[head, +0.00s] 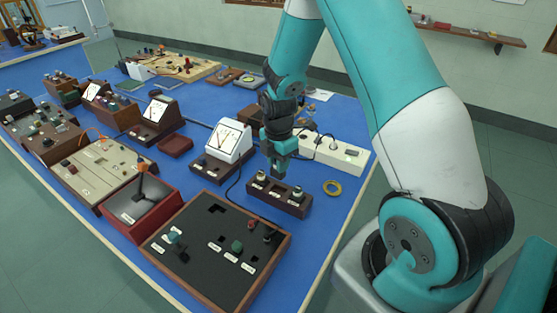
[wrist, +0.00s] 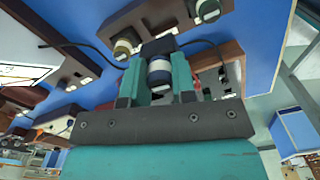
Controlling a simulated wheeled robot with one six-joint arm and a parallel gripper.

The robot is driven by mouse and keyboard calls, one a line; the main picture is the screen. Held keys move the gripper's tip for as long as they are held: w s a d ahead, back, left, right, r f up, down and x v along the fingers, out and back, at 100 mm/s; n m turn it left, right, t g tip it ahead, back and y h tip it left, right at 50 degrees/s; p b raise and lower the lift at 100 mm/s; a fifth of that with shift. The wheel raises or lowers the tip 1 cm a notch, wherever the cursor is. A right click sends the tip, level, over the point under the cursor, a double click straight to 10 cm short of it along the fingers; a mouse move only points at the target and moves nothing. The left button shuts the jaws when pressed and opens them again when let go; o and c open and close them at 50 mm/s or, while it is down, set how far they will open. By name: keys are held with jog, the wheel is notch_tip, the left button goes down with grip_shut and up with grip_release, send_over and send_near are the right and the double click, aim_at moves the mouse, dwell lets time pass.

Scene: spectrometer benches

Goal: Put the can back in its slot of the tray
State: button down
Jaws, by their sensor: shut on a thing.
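My gripper (head: 278,172) points down over the middle of a narrow brown holder (head: 277,204). In the wrist view my gripper (wrist: 158,80) has its teal fingers closed on a small can (wrist: 158,72) with a dark blue and a white band. The can is mostly hidden in the head view. Two short cylinders stand in the holder, one at the left (head: 262,178) and one at the right (head: 297,192). The brown-framed tray (head: 203,290) with a dark insert lies in front, with labels, a cut-out and several small parts. Whether the can touches the holder cannot be told.
A white-faced meter (head: 228,142) stands left of my gripper. A black cable runs near the holder. Some bare blue bench (head: 315,225) is free at the right.

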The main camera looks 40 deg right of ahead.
jog(key=shift+n, duration=0.3)
jog(key=shift+f+b, duration=2.75)
jog(key=shift+f, duration=0.75)
jog(key=c, duration=0.8)
grip_release()
jog(key=shift+c, duration=0.2)
notch_tip(320, 180, up, 17)
jog(key=shift+r+b, duration=0.2)
jog(key=shift+b, duration=0.25)
